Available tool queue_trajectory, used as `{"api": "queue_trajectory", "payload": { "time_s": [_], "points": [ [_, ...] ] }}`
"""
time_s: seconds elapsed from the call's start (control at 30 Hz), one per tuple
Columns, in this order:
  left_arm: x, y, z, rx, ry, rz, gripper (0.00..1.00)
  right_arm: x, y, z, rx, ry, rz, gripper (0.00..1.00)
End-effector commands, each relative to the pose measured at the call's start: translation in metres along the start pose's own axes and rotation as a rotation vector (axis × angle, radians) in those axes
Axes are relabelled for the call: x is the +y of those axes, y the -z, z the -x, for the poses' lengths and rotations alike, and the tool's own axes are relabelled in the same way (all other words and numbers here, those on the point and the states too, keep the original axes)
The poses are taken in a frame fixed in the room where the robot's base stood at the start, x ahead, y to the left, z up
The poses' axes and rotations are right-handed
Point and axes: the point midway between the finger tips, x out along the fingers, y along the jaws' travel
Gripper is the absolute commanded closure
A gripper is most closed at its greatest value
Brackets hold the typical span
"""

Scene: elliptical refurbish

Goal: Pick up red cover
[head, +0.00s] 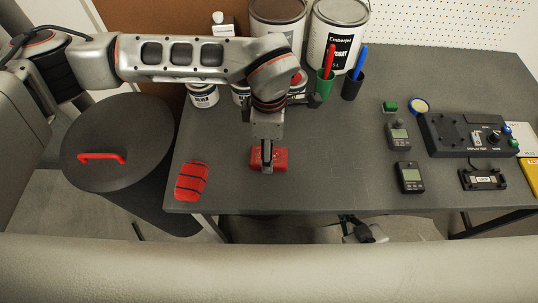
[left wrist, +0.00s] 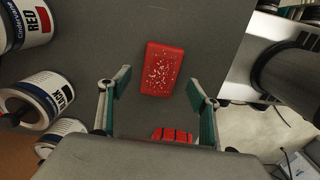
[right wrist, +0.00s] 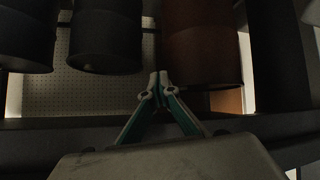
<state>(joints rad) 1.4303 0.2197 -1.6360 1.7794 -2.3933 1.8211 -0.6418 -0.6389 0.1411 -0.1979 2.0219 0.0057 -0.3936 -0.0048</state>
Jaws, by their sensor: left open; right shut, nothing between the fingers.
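Two red pieces lie apart on the grey table (head: 330,190); I cannot tell which is the red cover. One is a red block with white speckles on top (head: 282,160), (left wrist: 162,68). The other, with dark stripes (head: 192,182), lies left of it near the front edge; in the left wrist view it is at the bottom, partly hidden (left wrist: 172,134). My left gripper (head: 267,166) points down over the speckled block. Its open fingers (left wrist: 157,85) show on either side of the block's near end, with nothing gripped. My right gripper (right wrist: 158,82) is shut and empty, its fingertips together.
Small paint cans (head: 203,96) and large cans (head: 338,35) stand at the back. Pen cups (head: 352,86) stand right of them. Meters (head: 410,178) and a black control box (head: 470,135) fill the right side. A dark round bin (head: 115,130) stands left of the table.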

Motion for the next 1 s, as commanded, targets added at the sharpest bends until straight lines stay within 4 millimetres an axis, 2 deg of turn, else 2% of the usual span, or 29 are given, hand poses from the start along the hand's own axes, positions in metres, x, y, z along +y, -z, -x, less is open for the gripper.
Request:
{"api": "queue_trajectory", "payload": {
  "time_s": [0.1, 0.2, 0.47, 0.6, 0.67, 1.0],
  "points": [
    [-0.001, -0.001, -0.018, 0.000, 0.005, 0.002, 0.38, 0.000, -0.001, -0.002, 0.000, -0.001, 0.002, 1.00],
    [-0.001, -0.001, -0.025, 0.000, 0.003, 0.001, 0.38, 0.002, 0.003, -0.003, 0.008, -0.003, 0.004, 1.00],
    [-0.001, -0.001, -0.026, 0.000, 0.001, 0.000, 0.38, 0.007, 0.014, -0.006, 0.027, -0.010, 0.007, 1.00],
    [-0.001, 0.000, -0.026, 0.000, 0.001, 0.000, 0.74, 0.006, 0.012, -0.006, 0.023, -0.009, 0.007, 1.00],
    [-0.001, 0.000, -0.026, 0.000, 0.001, 0.000, 0.86, 0.005, 0.010, -0.005, 0.020, -0.009, 0.006, 1.00],
    [0.000, -0.001, -0.024, -0.001, 0.000, 0.000, 0.86, 0.004, 0.005, -0.004, 0.011, -0.006, 0.005, 1.00]
  ]
}}
